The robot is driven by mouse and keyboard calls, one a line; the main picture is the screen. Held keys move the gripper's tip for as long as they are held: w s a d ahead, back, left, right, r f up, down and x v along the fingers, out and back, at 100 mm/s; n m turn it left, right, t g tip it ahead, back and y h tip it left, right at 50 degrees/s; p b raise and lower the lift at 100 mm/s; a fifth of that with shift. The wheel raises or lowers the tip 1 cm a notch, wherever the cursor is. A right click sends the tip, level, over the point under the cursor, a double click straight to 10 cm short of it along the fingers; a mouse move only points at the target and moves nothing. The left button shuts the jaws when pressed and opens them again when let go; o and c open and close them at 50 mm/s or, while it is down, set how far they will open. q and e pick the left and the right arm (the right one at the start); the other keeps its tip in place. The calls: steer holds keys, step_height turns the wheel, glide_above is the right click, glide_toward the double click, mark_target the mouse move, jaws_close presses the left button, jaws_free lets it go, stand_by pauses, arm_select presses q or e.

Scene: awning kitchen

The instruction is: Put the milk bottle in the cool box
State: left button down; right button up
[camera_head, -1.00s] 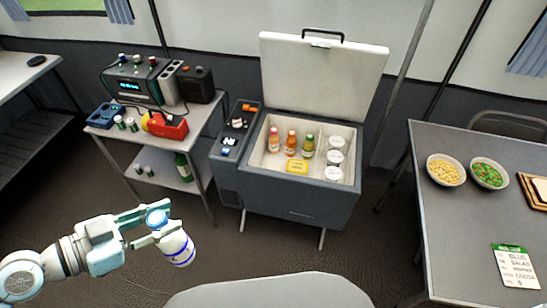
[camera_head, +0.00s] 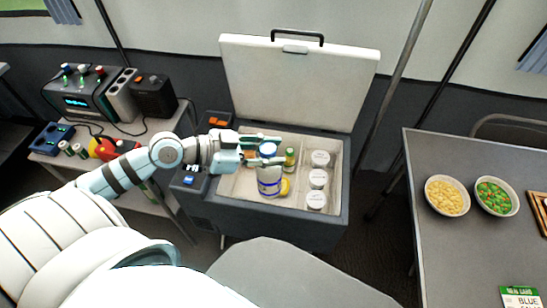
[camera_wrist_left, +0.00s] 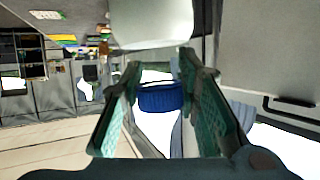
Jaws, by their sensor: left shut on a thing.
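The milk bottle (camera_head: 269,182) is white with blue bands and a blue cap. My left gripper (camera_head: 267,153) is shut on it near the cap and holds it upright over the open cool box (camera_head: 330,228). In the left wrist view, the blue cap (camera_wrist_left: 160,97) shows between the two fingers of my left gripper (camera_wrist_left: 160,62). I cannot tell the bottle's exact height above the box floor. The cool box's white lid (camera_head: 297,85) stands raised at the back. My right gripper is not in view.
White-lidded tubs (camera_head: 318,179) line the right side of the box. A green-capped bottle (camera_head: 290,159) stands behind the milk bottle, and a yellow item is partly hidden by it. A side table (camera_head: 130,190) stands left. A grey table (camera_head: 455,255) with bowls stands right.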

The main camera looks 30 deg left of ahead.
arm_select(q)
steer(key=w+a+f+n+g+y+b, duration=0.3)
steer(key=w+a+f+n+y+b, duration=1.35)
steer(key=a+n+y, duration=0.35)
step_height(320, 180, down, 19)
steer(key=b, duration=0.7)
steer(key=shift+s+d+y+b, duration=0.2)
steer(key=shift+d+y+b, duration=0.05)
steer(key=shift+y+b, duration=0.15)
steer(key=c, duration=1.2)
jaws_free()
steer(key=shift+f, duration=0.15)
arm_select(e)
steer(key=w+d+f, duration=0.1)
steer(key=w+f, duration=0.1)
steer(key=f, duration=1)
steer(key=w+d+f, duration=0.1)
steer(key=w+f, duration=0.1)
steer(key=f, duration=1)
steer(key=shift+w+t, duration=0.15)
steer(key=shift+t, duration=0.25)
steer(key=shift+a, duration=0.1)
